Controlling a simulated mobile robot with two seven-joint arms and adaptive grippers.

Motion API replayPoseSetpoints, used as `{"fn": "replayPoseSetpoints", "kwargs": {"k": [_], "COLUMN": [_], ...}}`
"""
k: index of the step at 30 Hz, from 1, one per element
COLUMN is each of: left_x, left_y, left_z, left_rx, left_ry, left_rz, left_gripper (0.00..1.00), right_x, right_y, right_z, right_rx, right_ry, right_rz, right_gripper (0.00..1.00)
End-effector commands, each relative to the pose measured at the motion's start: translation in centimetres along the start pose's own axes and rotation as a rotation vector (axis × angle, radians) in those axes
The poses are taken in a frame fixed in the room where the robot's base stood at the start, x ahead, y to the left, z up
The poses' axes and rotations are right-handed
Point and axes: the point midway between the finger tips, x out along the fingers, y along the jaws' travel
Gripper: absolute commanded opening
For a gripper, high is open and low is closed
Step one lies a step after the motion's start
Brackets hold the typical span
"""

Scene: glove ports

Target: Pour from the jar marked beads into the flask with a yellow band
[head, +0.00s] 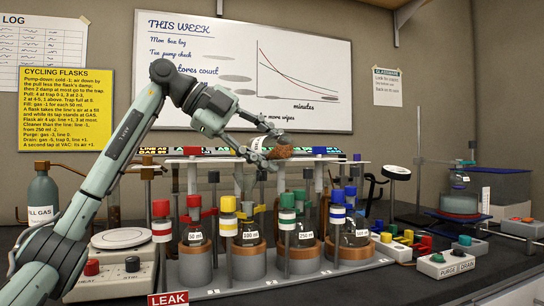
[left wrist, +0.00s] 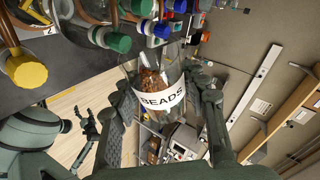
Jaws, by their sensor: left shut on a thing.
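My left gripper (head: 268,146) is shut on the clear jar marked beads (head: 280,153). The jar is tipped well over, held above the row of flasks, with brown beads inside. In the left wrist view the jar's white BEADS label (left wrist: 160,98) shows between the fingers (left wrist: 166,108). The flask with yellow fittings, labelled 100 ml (head: 250,233), stands in a brown ring below; its band is hard to make out. I see no beads falling. My right gripper (left wrist: 87,126) shows small and open, with nothing in it, in the left wrist view only.
Flasks with red (head: 195,232), green (head: 306,230) and blue (head: 355,228) fittings stand close by in the same rack (head: 285,283). A white rail (head: 200,159) and upright posts rise behind them. A balance (head: 120,238) stands left; a hotplate setup (head: 460,203) stands right.

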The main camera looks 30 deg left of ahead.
Motion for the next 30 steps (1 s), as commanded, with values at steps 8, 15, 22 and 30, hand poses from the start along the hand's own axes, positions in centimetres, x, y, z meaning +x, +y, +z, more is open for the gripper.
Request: {"fn": "replayPoseSetpoints", "kwargs": {"k": [8, 15, 22, 30], "left_x": [-0.2, -0.2, -0.7, -1.0], "left_y": [-0.1, -0.2, -0.4, -0.6], "left_z": [0.1, 0.2, 0.4, 0.6], "left_rx": [-0.033, -0.038, -0.100, -0.162], "left_ry": [0.028, 0.031, 0.079, 0.128], "left_rz": [-0.015, -0.016, -0.037, -0.059], "left_gripper": [0.12, 0.12, 0.12, 0.12], "right_x": [-1.2, -1.2, -1.7, -1.9], "right_y": [0.3, 0.2, 0.3, 0.4], "right_z": [0.0, 0.0, -0.1, -0.2], "right_rx": [0.001, 0.001, 0.001, 0.001], "right_ry": [0.004, 0.004, 0.004, 0.004], "right_rz": [0.008, 0.007, 0.007, 0.007], "right_gripper": [0.70, 0.70, 0.70, 0.70]}}
